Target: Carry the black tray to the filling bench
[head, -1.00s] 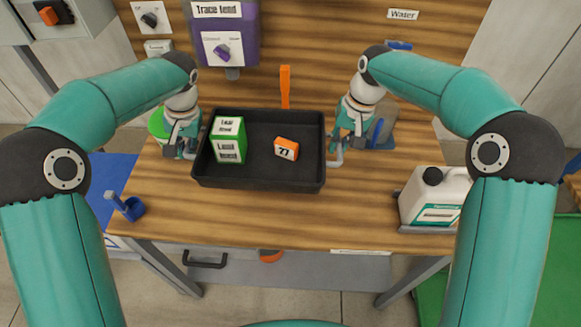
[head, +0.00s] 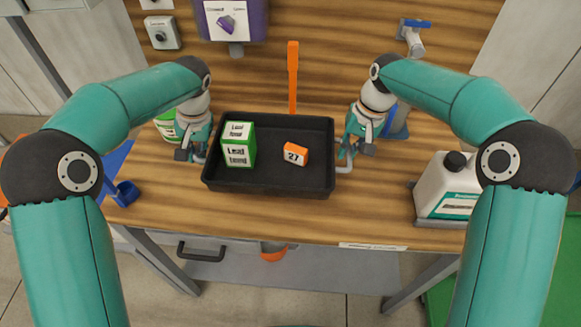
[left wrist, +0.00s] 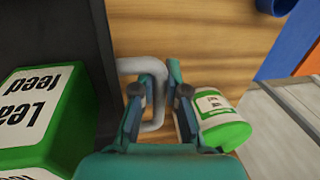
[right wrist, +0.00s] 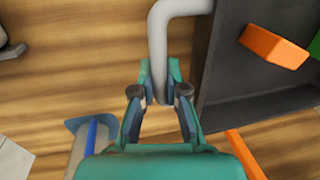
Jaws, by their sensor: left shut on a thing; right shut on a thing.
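The black tray (head: 270,184) is over the wooden bench top, roughly level; I cannot tell whether it touches the wood. It holds a green and white box (head: 238,146) at its left and an orange block (head: 295,153) marked with a number near its middle. My left gripper (head: 197,152) is shut on the tray's left grey handle, seen in the left wrist view (left wrist: 150,68). My right gripper (head: 349,150) is shut on the right grey handle, seen in the right wrist view (right wrist: 158,45).
A white canister (head: 447,186) stands at the bench's right. A green and white tub (left wrist: 218,120) is beside my left gripper. A blue holder (head: 127,194) is at the left edge. An orange upright bar (head: 293,75) is behind the tray. Bare wood (head: 270,220) lies in front.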

